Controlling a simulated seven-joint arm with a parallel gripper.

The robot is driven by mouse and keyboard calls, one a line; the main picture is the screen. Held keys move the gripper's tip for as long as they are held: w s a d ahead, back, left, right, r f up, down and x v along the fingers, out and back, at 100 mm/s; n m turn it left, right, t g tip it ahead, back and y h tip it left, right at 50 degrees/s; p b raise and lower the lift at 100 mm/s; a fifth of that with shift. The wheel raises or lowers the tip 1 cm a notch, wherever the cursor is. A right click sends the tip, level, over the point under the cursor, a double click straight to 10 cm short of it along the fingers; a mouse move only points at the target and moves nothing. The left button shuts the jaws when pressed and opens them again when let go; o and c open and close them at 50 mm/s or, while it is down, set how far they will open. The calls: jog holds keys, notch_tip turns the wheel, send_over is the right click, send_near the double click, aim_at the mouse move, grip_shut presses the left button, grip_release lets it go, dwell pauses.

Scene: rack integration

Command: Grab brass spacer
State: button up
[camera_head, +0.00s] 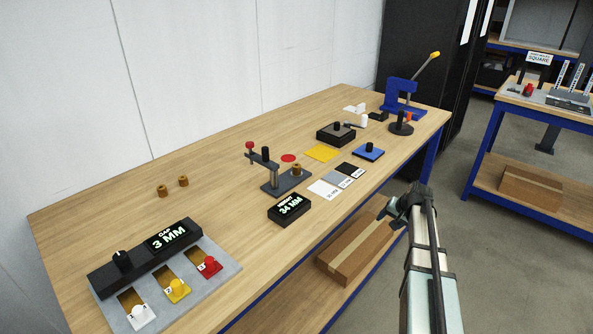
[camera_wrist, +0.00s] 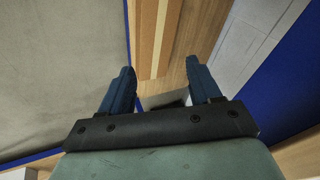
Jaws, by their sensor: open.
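Two small brass spacers, one (camera_head: 162,190) and another (camera_head: 183,181), stand close together on the bare wood at the left back of the bench in the head view. A third brass-coloured piece (camera_head: 296,169) sits on the dark base of the height gauge (camera_head: 270,175). My gripper (camera_head: 398,208) is off the bench's front right edge, far from the spacers. In the wrist view my gripper (camera_wrist: 160,85) has its two blue-grey fingers wide apart with nothing between them. No spacer shows in the wrist view.
A gap panel (camera_head: 165,240) with white, yellow and red knobs lies at the front left. A black height display (camera_head: 289,208), coloured cards (camera_head: 322,153), a black block (camera_head: 335,136) and a blue press (camera_head: 400,95) stand rightward. The wood around the left spacers is clear. A box (camera_head: 350,245) lies below.

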jog(key=w+d+r+m+t, duration=0.1)
jog(key=w+d+r, duration=0.15)
jog(key=r, duration=0.45)
jog(key=w+d+r+t, duration=0.1)
jog(key=w+d+r, duration=0.1)
jog(key=w+r, duration=0.35)
notch_tip(320, 180, up, 17)
jog(key=m+g+h, duration=0.2)
jog(key=m+g, duration=0.5)
jog(key=m, duration=0.4)
send_over(297, 165)
notch_tip(297, 165, down, 12)
jog(key=shift+a+f, duration=0.1)
jog(key=shift+f, duration=0.05)
grip_shut()
